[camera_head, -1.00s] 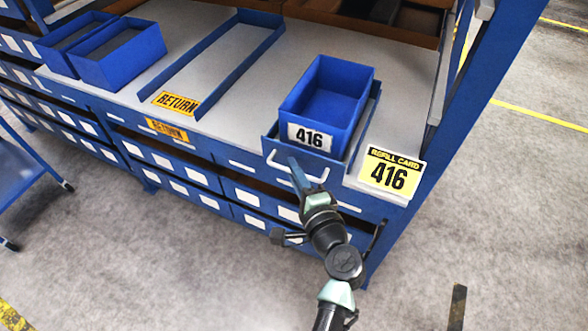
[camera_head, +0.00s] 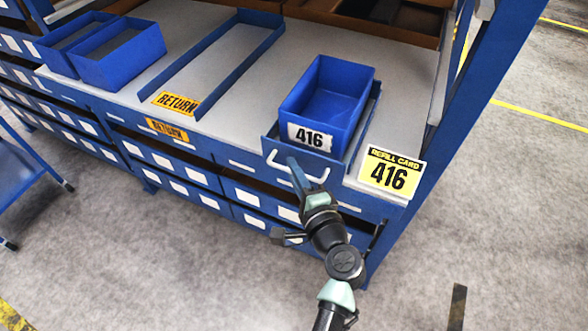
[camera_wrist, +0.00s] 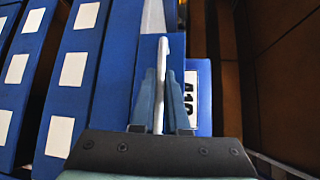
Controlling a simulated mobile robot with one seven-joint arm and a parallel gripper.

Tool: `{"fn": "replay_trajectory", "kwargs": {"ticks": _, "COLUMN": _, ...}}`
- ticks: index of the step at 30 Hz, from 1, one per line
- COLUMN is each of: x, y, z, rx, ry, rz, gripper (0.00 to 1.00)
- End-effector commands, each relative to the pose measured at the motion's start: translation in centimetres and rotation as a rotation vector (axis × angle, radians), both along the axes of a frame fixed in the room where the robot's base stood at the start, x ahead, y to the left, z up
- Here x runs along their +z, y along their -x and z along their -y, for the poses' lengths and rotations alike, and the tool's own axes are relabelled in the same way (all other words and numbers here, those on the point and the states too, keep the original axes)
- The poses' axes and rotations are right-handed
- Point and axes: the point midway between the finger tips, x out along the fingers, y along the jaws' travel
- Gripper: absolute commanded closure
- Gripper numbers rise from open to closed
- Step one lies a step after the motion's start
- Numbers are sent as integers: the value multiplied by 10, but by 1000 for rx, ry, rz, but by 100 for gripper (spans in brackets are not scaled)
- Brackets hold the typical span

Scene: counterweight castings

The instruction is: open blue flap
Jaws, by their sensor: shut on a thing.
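The blue flap (camera_head: 272,151) is the upright front panel of a blue tray slot on the bench, with a white bar handle (camera_head: 318,182) on its front. Behind it stands a blue bin (camera_head: 318,105) labelled 416. My gripper (camera_head: 294,165) reaches up from below to the handle. In the wrist view my gripper (camera_wrist: 161,78) has one finger on each side of the white handle (camera_wrist: 162,55) and is shut on it. The flap (camera_wrist: 148,50) lies just beyond the fingertips. The bin's 416 label (camera_wrist: 190,98) is partly hidden by the right finger.
A yellow refill card 416 (camera_head: 390,174) stands at the bench's right corner, near a blue post (camera_head: 490,95). An empty return slot (camera_head: 235,50) and two blue bins (camera_head: 120,58) are to the left. Labelled drawers (camera_head: 165,165) run below.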

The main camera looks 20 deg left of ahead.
Motion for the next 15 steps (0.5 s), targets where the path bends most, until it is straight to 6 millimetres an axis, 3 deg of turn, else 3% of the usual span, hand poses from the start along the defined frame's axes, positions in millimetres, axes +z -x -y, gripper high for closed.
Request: {"fn": "replay_trajectory", "kwargs": {"ticks": 15, "x": -5, "y": 1, "z": 1, "rx": -1, "ry": 1, "rz": 13, "gripper": 100}}
